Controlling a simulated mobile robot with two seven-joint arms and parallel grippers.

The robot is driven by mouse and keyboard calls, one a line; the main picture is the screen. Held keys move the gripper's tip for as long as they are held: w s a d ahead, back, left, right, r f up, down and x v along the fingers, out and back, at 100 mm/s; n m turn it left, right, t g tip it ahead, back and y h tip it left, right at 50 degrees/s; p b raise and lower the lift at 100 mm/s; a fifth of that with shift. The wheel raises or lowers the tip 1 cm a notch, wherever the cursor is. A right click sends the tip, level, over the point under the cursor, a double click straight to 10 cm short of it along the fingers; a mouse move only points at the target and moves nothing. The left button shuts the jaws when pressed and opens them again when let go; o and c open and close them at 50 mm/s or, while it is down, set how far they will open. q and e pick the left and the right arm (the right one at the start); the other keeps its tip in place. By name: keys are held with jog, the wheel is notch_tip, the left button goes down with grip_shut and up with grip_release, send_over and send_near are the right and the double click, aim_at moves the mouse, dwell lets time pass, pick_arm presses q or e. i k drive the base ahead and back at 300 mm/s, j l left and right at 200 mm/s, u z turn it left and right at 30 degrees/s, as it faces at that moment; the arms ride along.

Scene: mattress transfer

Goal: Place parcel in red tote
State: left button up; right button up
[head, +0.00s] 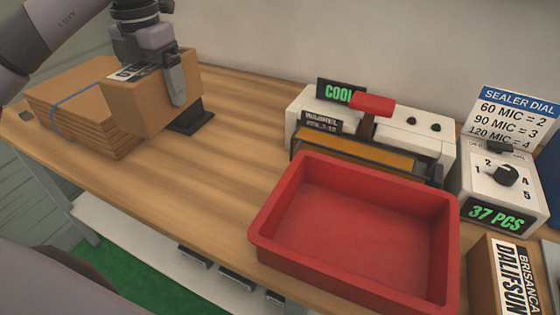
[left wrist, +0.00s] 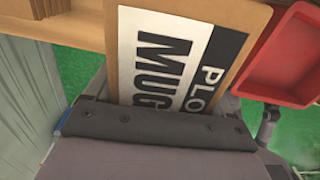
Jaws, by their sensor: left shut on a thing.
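The parcel (head: 152,97) is a brown cardboard box with a black and white label on top. My left gripper (head: 160,75) is shut on it from above, in front of a stack of flat cardboard at the left of the bench. In the left wrist view the parcel (left wrist: 240,15) shows close up, its label partly reading "MUG". The red tote (head: 355,230) stands empty at the front right of the bench. It also shows in the left wrist view (left wrist: 275,75). My right gripper is not in view.
A heat sealer (head: 430,150) with a red handle stands behind the tote. A dial box (head: 500,180) and another labelled carton (head: 490,270) are to its right. The flat cardboard stack (head: 60,105) is at left. Bare bench (head: 200,180) lies between stack and tote.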

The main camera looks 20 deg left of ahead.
aim_at(338, 236)
jog(key=k+l, duration=0.1)
jog(key=l, duration=1.35)
jog(key=k, duration=0.05)
